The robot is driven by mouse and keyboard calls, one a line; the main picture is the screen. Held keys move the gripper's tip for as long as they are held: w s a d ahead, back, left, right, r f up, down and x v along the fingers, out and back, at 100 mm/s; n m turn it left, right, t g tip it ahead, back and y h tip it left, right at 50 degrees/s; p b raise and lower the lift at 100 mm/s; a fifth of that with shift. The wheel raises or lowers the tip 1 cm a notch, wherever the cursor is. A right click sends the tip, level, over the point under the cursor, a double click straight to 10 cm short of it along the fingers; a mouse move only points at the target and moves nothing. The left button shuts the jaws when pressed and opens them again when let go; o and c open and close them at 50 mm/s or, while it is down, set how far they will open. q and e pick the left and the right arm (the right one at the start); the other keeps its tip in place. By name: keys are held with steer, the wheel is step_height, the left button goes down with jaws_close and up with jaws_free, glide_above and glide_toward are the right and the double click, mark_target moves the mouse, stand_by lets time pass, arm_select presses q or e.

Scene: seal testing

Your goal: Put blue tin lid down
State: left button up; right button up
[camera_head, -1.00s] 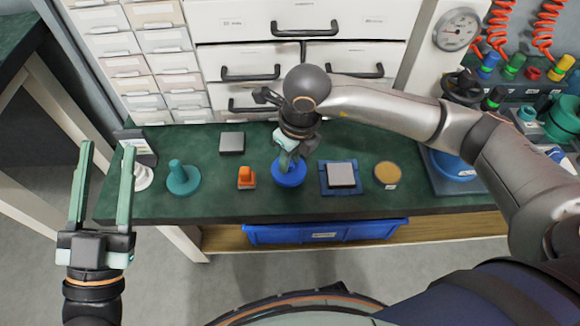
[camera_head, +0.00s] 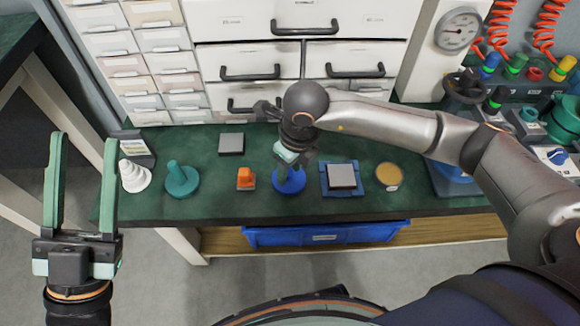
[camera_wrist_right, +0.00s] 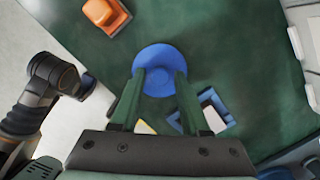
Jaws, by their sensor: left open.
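The blue tin lid (camera_head: 289,181) is a round blue disc with a knob, low over the green bench top between the orange-handled block and the blue square tray. Whether it touches the bench I cannot tell. My right gripper (camera_head: 286,168) comes down on it from above. In the right wrist view my right gripper's (camera_wrist_right: 160,76) fingers sit on both sides of the lid's knob, partly closed, and the blue lid (camera_wrist_right: 155,57) shows around and beyond the fingertips. My left gripper (camera_head: 84,145) is open and empty, off the left front of the bench.
On the bench (camera_head: 225,205) stand a teal knobbed disc (camera_head: 181,182), white stacked cone (camera_head: 133,178), orange-handled block (camera_head: 246,179), grey block (camera_head: 231,143), grey plate on a blue tray (camera_head: 342,190) and tan disc (camera_head: 389,175). Drawers (camera_head: 250,63) rise behind.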

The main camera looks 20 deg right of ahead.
mark_target(293, 176)
steer(key=shift+o, duration=0.7)
arm_select(q)
steer(key=shift+r, duration=0.1)
arm_select(e)
steer(key=shift+r, duration=0.15)
steer(key=r, duration=0.2)
steer(key=r+p, duration=0.1)
steer(key=r, duration=0.1)
steer(key=r+p, duration=0.1)
steer(key=r, duration=0.1)
steer(key=shift+s+d+r, duration=0.2)
steer(key=shift+s, duration=0.15)
arm_select(q)
steer(key=w+f+n+g+y, duration=0.2)
steer(key=f+n+y, duration=0.1)
steer(key=f, duration=0.4)
steer(key=w+a+f+n+g+y+p, duration=0.1)
steer(key=w+f+n+g+y, duration=0.1)
steer(key=f, duration=0.6)
steer(key=shift+w+a+f+n+g+y, duration=0.25)
steer(key=shift+w+n+g+y, duration=0.2)
steer(key=shift+w+y, duration=0.55)
arm_select(e)
steer(key=r, duration=0.3)
steer(key=s+r, duration=0.1)
steer(key=r, duration=0.1)
steer(key=shift+d+r, duration=0.25)
